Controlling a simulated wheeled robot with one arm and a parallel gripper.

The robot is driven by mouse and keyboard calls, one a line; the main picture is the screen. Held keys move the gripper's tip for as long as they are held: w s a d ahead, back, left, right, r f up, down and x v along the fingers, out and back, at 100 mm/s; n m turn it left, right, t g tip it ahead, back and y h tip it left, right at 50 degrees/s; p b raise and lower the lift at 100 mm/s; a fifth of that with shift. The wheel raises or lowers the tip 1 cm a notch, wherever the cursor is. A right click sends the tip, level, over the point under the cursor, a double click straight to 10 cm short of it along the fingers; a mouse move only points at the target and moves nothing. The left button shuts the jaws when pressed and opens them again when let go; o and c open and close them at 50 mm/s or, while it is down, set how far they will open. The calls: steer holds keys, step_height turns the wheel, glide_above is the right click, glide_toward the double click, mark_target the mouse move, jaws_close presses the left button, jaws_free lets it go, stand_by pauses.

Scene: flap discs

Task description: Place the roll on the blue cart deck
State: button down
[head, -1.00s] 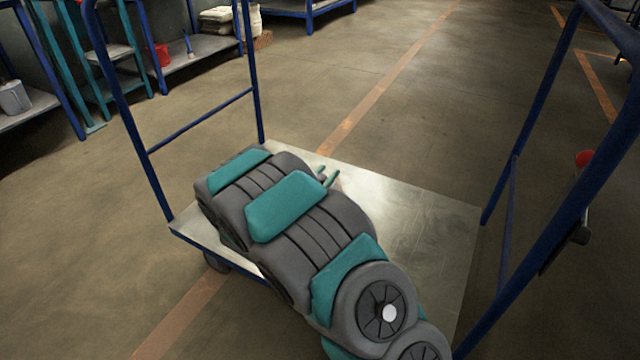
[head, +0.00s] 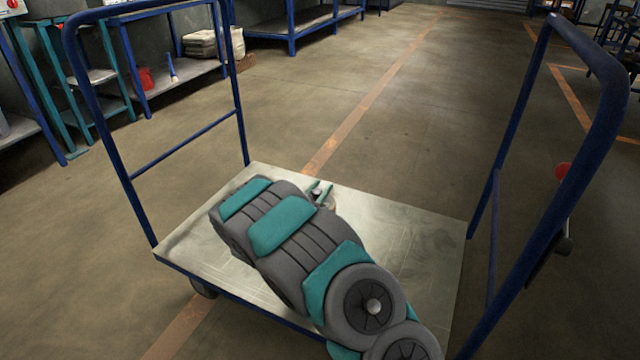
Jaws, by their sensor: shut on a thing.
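The blue-framed cart has a bare pale metal deck (head: 420,250), with blue upright handles at its left and right ends. My arm reaches out over the deck from the front. My gripper (head: 319,191) shows as two small teal fingers just beyond the arm, over the back middle of the deck. A small pale piece of what looks like the roll (head: 331,203) shows at the fingers, and the gripper is shut on it. Most of the roll is hidden behind my arm. I cannot tell whether it touches the deck.
The right part of the deck is clear. Shelves with a red container (head: 147,78) and pale sacks (head: 200,43) stand at the back left. The floor behind the cart is open.

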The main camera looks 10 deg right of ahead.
steer(key=shift+f, duration=0.2)
steer(key=shift+c, duration=2.4)
jaws_free()
steer(key=shift+f, duration=0.15)
steer(key=shift+a, duration=0.1)
steer(key=v, duration=1.2)
